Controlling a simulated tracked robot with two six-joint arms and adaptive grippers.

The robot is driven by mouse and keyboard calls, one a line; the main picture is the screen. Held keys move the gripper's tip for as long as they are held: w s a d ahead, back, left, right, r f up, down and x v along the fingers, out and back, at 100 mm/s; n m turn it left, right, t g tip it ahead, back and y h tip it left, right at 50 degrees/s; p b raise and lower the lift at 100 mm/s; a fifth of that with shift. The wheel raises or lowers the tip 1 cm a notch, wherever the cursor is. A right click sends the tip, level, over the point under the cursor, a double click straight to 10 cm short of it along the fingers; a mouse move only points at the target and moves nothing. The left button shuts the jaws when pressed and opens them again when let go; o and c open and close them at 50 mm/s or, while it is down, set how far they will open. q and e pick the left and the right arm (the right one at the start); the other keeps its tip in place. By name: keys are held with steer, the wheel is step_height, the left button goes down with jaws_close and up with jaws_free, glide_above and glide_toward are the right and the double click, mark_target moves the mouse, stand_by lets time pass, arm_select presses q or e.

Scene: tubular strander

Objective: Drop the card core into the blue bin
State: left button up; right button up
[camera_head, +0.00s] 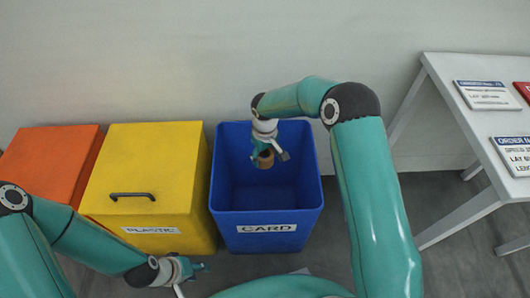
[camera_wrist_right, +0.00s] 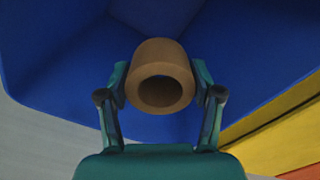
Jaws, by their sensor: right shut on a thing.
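The card core (camera_head: 265,162) is a short brown tube. In the right wrist view the core (camera_wrist_right: 157,52) sits between both fingers, its open end facing the camera. My right gripper (camera_head: 269,156) is shut on it; in the right wrist view the fingers (camera_wrist_right: 160,80) press on its two sides. The blue bin (camera_head: 267,220), labelled CARD, is open at the top. The core is within the bin's outline, with blue walls (camera_wrist_right: 50,60) around it; its exact height against the rim is unclear. My left gripper (camera_head: 192,279) is open and empty, in front of the yellow bin.
A yellow bin (camera_head: 150,180) labelled PLASTIC, with a closed lid and black handle, stands left of the blue bin. An orange bin (camera_head: 50,160) stands further left. A white table (camera_head: 480,125) with order cards (camera_head: 487,95) is at the right. The wall is close behind.

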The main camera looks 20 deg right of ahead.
step_height(320, 180, down, 29)
steer(key=b, duration=1.5)
steer(key=shift+f, duration=0.2)
steer(key=o, duration=1.2)
step_height(320, 180, up, 12)
steer(key=shift+r, duration=0.1)
